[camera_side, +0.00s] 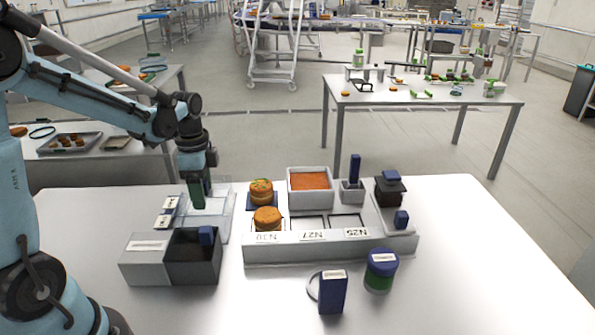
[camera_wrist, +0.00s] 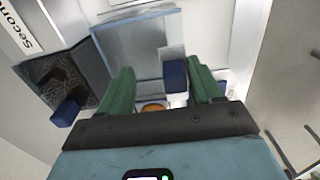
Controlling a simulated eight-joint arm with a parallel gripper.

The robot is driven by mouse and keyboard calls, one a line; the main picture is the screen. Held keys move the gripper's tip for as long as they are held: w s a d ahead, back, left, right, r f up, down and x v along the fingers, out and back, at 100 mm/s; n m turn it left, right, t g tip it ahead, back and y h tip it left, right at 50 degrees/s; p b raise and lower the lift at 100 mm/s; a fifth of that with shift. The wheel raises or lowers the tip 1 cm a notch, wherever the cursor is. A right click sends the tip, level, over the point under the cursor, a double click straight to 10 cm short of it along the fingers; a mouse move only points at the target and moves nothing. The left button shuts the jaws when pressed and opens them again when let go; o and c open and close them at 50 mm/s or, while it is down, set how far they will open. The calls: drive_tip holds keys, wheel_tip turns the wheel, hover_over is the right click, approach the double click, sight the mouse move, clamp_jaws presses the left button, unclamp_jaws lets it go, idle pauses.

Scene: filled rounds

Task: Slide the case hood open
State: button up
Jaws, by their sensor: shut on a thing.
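The case hood (camera_side: 222,215) is a clear, see-through cover on the left part of the table. In the wrist view it shows as a clear panel (camera_wrist: 135,45). My gripper (camera_side: 200,200) reaches down at the hood from above. Its two green fingers show in the wrist view (camera_wrist: 160,85), a little apart, with a blue block (camera_wrist: 175,75) between them near the right finger. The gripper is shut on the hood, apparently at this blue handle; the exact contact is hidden. An orange-brown piece (camera_wrist: 153,107) shows low between the fingers.
In front of the hood stands a grey and dark open box (camera_side: 145,262) with a blue block. To the right is a tray (camera_side: 320,248) with rounds, an orange-filled bin (camera_side: 310,200) and labelled slots. A blue box (camera_side: 332,292) and jar (camera_side: 381,270) stand in front.

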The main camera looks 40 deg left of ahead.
drive_tip(key=shift+s+d+f, duration=0.3)
drive_tip(key=shift+s+d, duration=0.2)
drive_tip(key=shift+d, duration=0.15)
idle(0.6)
drive_tip(key=o, duration=0.7)
drive_tip(key=shift+c, duration=0.2)
drive_tip(key=shift+d, duration=0.1)
drive_tip(key=shift+r, duration=0.25)
drive_tip(key=shift+o, duration=1.2)
drive_tip(key=shift+r, duration=0.3)
drive_tip(key=shift+o, duration=0.3)
drive_tip(key=shift+s+r, duration=0.1)
drive_tip(key=shift+r, duration=2.95)
